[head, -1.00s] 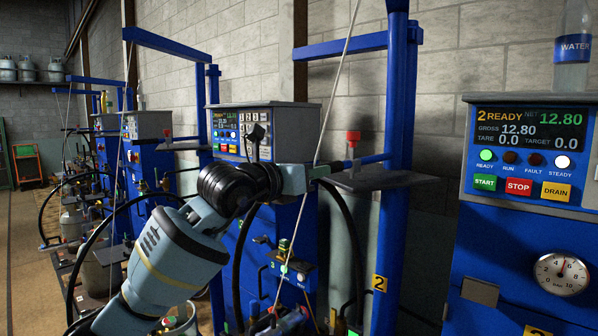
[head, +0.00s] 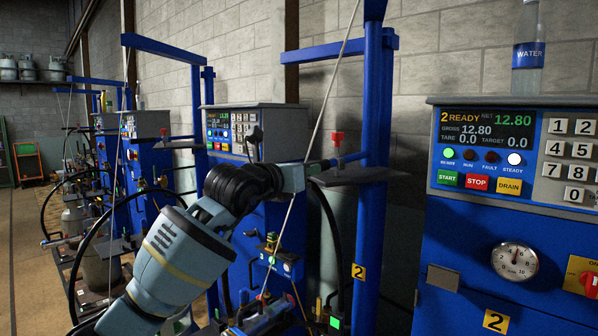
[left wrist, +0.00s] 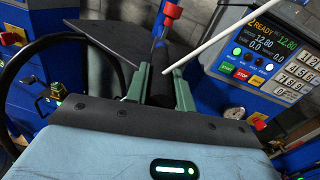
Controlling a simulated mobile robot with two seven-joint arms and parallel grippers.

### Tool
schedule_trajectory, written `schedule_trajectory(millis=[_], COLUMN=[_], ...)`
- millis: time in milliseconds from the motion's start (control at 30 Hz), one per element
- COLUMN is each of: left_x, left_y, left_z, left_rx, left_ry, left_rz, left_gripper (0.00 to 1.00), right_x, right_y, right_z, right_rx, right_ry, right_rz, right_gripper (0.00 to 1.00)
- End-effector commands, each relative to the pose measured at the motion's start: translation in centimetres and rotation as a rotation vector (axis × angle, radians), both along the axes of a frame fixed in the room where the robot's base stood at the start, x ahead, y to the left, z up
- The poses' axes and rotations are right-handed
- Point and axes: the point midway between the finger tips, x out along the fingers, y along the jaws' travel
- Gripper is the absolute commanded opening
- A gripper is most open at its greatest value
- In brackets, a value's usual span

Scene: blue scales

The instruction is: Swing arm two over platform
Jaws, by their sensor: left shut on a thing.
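Arm two appears to be the short blue bar (head: 352,157) reaching left from the blue post marked 2 (head: 374,120). A red knob (head: 338,137) stands above it, and a dark flat plate (head: 352,175) lies just below. My left gripper (head: 303,176) is at the bar's free end. In the left wrist view, its green fingers (left wrist: 161,92) are shut around a dark grip (left wrist: 162,75), with the red knob (left wrist: 172,11) beyond. The dark plate also shows there (left wrist: 118,42). I cannot make out the platform of scale two. My right gripper is not in view.
Scale two's blue console (head: 490,235) stands at the right, reading READY and 12.80, with a water bottle (head: 528,60) on top. A slanting pale cable (head: 325,105) passes close to my gripper. Another blue station (head: 240,135) and hoses stand behind my arm.

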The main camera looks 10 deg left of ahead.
Motion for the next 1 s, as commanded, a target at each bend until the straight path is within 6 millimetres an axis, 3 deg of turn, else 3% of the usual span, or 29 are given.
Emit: schedule_trajectory(millis=[467, 500, 633, 1000], left_x=[0.07, 0.06, 0.07, -0.1], left_y=[-0.7, -0.71, -0.66, -0.27], left_z=[-0.42, -0.43, -0.38, -0.17], left_rx=[0.004, 0.004, 0.002, 0.001], left_ry=[0.006, 0.006, 0.006, 0.002], left_rz=[-0.007, -0.007, -0.007, -0.002], left_gripper=[0.0, 0.26, 0.42, 0.45], right_x=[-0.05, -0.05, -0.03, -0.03], right_y=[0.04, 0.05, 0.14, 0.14], right_z=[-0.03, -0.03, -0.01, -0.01], right_rx=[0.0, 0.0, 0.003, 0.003], right_ry=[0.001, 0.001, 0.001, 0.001], right_rz=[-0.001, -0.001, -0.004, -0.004], right_gripper=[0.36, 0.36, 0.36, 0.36])
